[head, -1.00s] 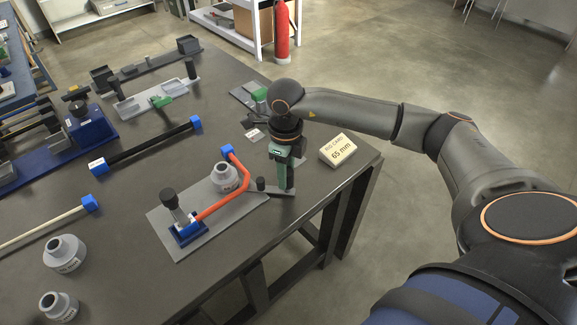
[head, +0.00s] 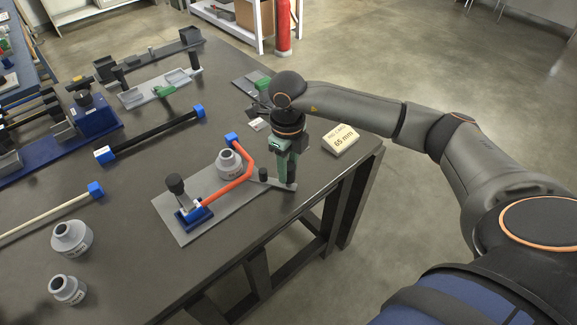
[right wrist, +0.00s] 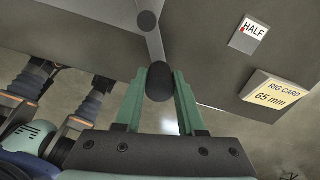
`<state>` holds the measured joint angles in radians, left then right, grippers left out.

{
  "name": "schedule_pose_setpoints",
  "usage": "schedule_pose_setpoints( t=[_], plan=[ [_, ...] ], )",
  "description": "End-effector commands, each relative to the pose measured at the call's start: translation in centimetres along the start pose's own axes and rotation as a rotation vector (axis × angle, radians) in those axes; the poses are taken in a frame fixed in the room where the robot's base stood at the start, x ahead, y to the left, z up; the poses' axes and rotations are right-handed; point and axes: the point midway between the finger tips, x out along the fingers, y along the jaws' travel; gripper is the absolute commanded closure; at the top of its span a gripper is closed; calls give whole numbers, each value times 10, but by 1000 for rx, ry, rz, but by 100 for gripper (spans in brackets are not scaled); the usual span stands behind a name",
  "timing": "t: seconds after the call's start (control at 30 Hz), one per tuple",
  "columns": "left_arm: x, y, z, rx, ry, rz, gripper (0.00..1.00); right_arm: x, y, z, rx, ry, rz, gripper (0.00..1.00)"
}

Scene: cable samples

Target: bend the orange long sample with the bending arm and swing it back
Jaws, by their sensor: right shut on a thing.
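The orange long sample (head: 239,182) is bent around a grey round former (head: 230,163) on a grey base plate (head: 213,217). One blue end sits in a blue clamp (head: 193,217) with a black knob. The other blue end (head: 231,139) points away to the back. The bending arm (head: 272,182) is a grey bar reaching right past the plate, with a black post on it. My right gripper (head: 291,184) is shut on its black handle, also seen between the fingers in the right wrist view (right wrist: 159,82). My left gripper is out of view.
A rig card reading 65 mm (head: 341,140) lies right of my gripper, near the table edge. A black sample (head: 155,137), a pale sample (head: 45,217) and two loose grey formers (head: 71,239) (head: 67,289) lie to the left. Other fixtures stand at the back.

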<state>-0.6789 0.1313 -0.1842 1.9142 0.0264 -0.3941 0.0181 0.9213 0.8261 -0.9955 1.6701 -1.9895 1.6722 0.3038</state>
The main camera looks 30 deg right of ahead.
Motion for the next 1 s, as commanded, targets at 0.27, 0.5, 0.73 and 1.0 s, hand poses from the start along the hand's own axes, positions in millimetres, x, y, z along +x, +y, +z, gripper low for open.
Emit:
schedule_pose_setpoints(
  t=[0.27,0.5,0.73,1.0],
  plan=[
    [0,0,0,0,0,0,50,0,2,0,-2,0,5,38],
    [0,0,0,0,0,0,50,0,2,0,-1,0,4,31],
    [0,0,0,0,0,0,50,-14,1,1,-2,-4,3,31],
    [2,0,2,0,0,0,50,-72,1,1,-2,-7,2,31]
  ],
)
